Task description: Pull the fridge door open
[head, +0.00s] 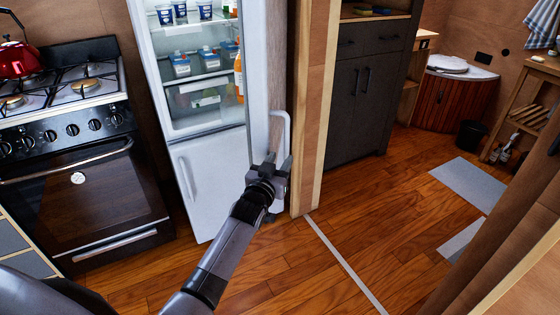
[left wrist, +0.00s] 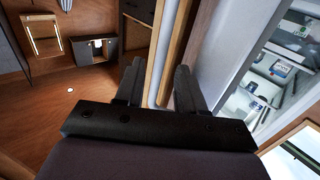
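The fridge (head: 208,195) stands left of the wooden post. Its upper door (head: 256,70) is swung open toward me and shows nearly edge-on, so the lit shelves are visible. A white vertical handle (head: 283,125) is on the door's outer face. The lower door (head: 215,165) is closed. My left gripper (head: 279,160) is at the lower part of the handle. In the left wrist view its two fingers (left wrist: 157,85) are spread apart, with a pale strip between them; I cannot tell whether they touch the handle. My right gripper is not in view.
A stove (head: 85,150) with a red kettle (head: 18,58) stands left of the fridge. The wooden post (head: 313,110) is close to the open door's right side. A dark cabinet (head: 358,105) is beyond it. The wooden floor (head: 360,215) is clear.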

